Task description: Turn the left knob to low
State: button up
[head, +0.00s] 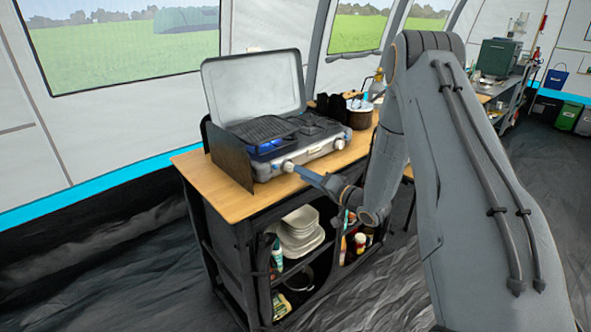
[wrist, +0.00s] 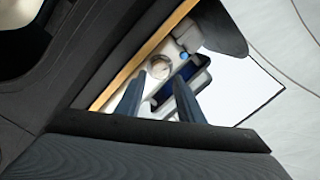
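The camp stove (head: 262,171) is grey, with its lid (head: 255,85) raised, and stands on the wooden-topped table. Two pale knobs sit on its front: the left knob (head: 288,167) and the right knob (head: 339,144). Blue shows under the left grate (head: 265,146), like a lit flame. My gripper (head: 301,170) reaches the stove front at the left knob. In the wrist view a round pale knob (wrist: 158,67) lies just past the fingertips of my gripper (wrist: 159,80). The two fingers are apart, with nothing seen between them. Whether they touch the knob is unclear.
The wooden tabletop (head: 215,197) is bare in front of the stove. A dark pot (head: 359,116) stands right of the stove. The shelves below hold white dishes (head: 300,230) and several bottles. A dark side panel (head: 230,155) flanks the stove's left.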

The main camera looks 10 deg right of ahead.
aim_at(292, 168)
jog(key=shift+p+x, duration=0.45)
jog(key=shift+x, duration=1.9)
jog(key=c, duration=0.8)
